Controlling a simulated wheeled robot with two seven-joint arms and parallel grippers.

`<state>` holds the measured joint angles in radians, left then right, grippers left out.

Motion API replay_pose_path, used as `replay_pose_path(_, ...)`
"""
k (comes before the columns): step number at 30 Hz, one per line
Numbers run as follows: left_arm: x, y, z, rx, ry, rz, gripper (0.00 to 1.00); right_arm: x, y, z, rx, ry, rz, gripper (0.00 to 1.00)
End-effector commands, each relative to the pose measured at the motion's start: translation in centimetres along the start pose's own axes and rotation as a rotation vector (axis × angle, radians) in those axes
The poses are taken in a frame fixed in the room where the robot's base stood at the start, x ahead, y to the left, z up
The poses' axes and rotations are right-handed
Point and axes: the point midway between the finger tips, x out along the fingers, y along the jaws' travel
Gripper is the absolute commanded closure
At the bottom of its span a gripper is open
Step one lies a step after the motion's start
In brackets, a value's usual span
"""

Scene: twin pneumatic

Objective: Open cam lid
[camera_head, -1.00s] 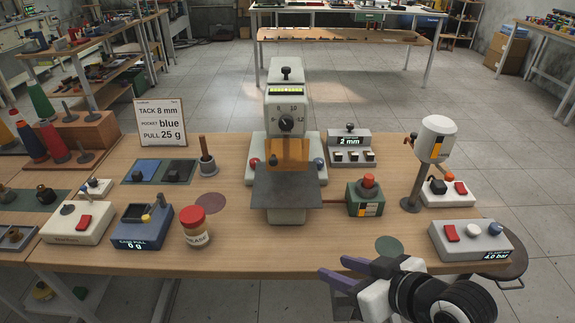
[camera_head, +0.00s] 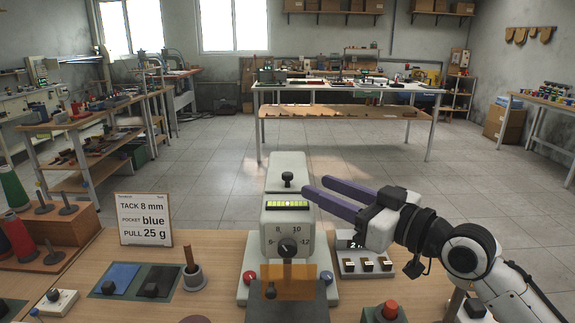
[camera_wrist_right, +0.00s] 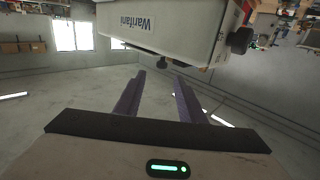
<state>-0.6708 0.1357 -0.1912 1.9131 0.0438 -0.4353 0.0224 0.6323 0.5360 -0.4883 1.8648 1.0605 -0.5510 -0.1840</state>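The pale grey machine (camera_head: 255,232) stands at the middle of the bench, with a dial and a lit yellow-green strip on its front. Its top cover (camera_head: 288,163) carries a small black knob (camera_head: 288,179) and looks closed. I take this cover as the cam lid. My right gripper (camera_head: 316,187) has two purple fingers, apart and empty, pointing left just right of the knob. In the right wrist view, the machine (camera_wrist_right: 190,28) appears upside down, with the small knob (camera_wrist_right: 162,65) near the open fingers (camera_wrist_right: 157,82). My left gripper is out of view.
A grey unit with several buttons (camera_head: 367,265) stands under my right arm. The floor behind is clear.

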Motion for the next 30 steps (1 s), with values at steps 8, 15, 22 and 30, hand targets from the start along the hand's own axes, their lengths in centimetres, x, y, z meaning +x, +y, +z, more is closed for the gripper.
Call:
replay_pose_path(8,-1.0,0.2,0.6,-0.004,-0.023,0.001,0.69,4.0,-0.1,-0.3,0.002,0.001,-0.002,0.64)
replay_pose_path(15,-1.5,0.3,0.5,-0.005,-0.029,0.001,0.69,8.2,-0.1,-0.2,0.001,0.001,-0.001,0.64)
replay_pose_path(22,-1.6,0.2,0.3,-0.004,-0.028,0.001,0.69,10.0,-0.1,0.0,0.001,0.000,-0.001,0.64)
replay_pose_path(30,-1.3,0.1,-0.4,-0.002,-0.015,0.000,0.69,10.1,-0.1,0.0,0.000,0.000,-0.001,0.64)
